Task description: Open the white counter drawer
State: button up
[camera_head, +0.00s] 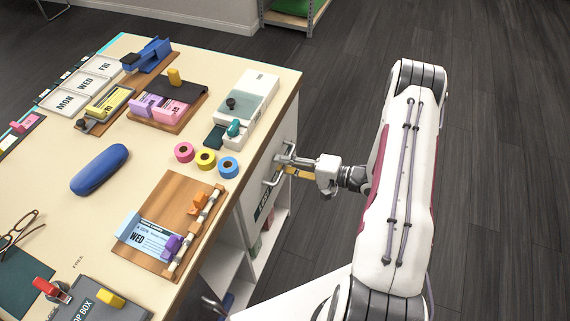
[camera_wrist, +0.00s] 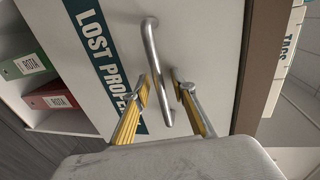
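The white counter drawer front (camera_wrist: 204,29) fills most of the wrist view. It bears a dark green label reading "LOST PROP…", the rest of which is hidden behind a finger. Its metal bar handle (camera_wrist: 151,45) runs between my gripper's (camera_wrist: 162,85) two yellow-padded fingers. The fingers are apart, one on each side of the bar, and I see gaps beside it. In the head view my gripper (camera_head: 289,168) is at the handle (camera_head: 270,182) on the counter's right side, partly covering it. The drawer front looks flush with the counter, with no gap visible.
The counter top (camera_head: 135,150) holds a blue case (camera_head: 100,169), tape rolls (camera_head: 206,159), a wooden clipboard (camera_head: 184,200) and a white card device (camera_head: 250,95). Open shelving with green and red binders (camera_wrist: 52,101) adjoins the drawer. Floor (camera_head: 500,150) to the right is clear.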

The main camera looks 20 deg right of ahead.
grip_shut()
jog(key=shift+s+d, duration=0.1)
jog(key=f+v, duration=0.2)
jog(key=v, duration=1)
jog(key=d+f+v, duration=0.1)
jog(key=f+v, duration=0.2)
jog(key=v, duration=1)
jog(key=shift+s+d, duration=0.15)
jog(key=shift+s, duration=0.45)
jog(key=shift+f, duration=0.15)
grip_release()
